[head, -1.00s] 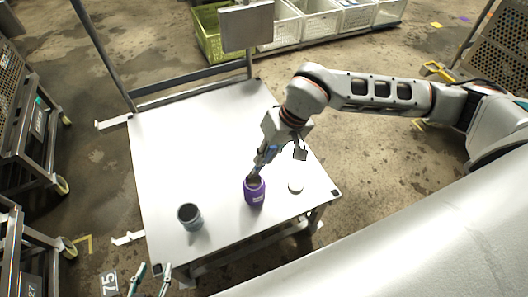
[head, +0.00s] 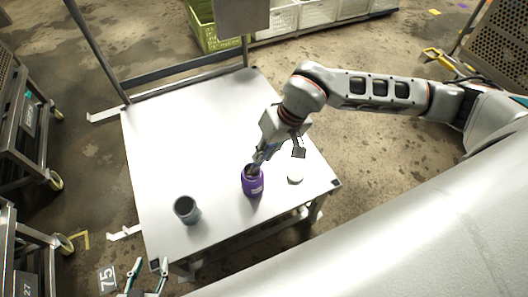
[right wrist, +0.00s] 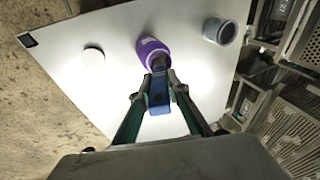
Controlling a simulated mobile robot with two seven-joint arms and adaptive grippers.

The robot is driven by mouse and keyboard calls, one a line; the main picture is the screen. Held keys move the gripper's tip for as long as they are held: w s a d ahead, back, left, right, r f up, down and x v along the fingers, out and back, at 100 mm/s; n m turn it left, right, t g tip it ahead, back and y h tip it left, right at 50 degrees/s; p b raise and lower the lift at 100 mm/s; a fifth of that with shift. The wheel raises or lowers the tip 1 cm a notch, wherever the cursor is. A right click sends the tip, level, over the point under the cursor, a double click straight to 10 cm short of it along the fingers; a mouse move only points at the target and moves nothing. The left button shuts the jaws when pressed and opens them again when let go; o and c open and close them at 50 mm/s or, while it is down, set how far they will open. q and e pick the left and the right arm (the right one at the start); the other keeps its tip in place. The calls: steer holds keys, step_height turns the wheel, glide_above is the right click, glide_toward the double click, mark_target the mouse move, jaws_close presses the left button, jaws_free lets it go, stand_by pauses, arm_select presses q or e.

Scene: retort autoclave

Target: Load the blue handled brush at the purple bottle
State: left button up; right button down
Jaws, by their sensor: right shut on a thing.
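The purple bottle (head: 252,182) stands upright on the white table (head: 190,130); it also shows in the right wrist view (right wrist: 153,50). My right gripper (head: 262,152) is just above the bottle and shut on the blue handled brush (right wrist: 158,92). The brush's lower end is at the bottle's mouth; I cannot tell how deep it reaches inside. In the right wrist view the fingers of the right gripper (right wrist: 155,95) close on the blue handle from both sides. My left gripper (head: 147,279) is at the bottom edge of the head view, off the table, its fingers apart and empty.
A grey cup (head: 187,211) stands on the table left of the bottle. A white round lid-like disc (head: 295,176) lies to its right. A metal post and panel (head: 242,15) rise at the table's back edge. The table's back left is clear.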

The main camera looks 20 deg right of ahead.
arm_select(q)
steer(key=shift+s+f, duration=0.2)
steer(key=shift+f, duration=0.15)
arm_select(e)
steer(key=shift+f, duration=0.5)
arm_select(q)
steer(key=shift+w+r, duration=0.1)
steer(key=shift+r, duration=0.1)
arm_select(e)
steer(key=shift+f, duration=0.2)
stand_by(1.4)
steer(key=shift+r, duration=0.1)
arm_select(q)
step_height(320, 180, up, 7)
steer(key=w+p, duration=0.2)
steer(key=p, duration=0.2)
steer(key=shift+w+t, duration=0.3)
steer(key=shift+t, duration=0.1)
arm_select(e)
steer(key=shift+r, duration=3.55)
arm_select(q)
steer(key=shift+f, duration=0.1)
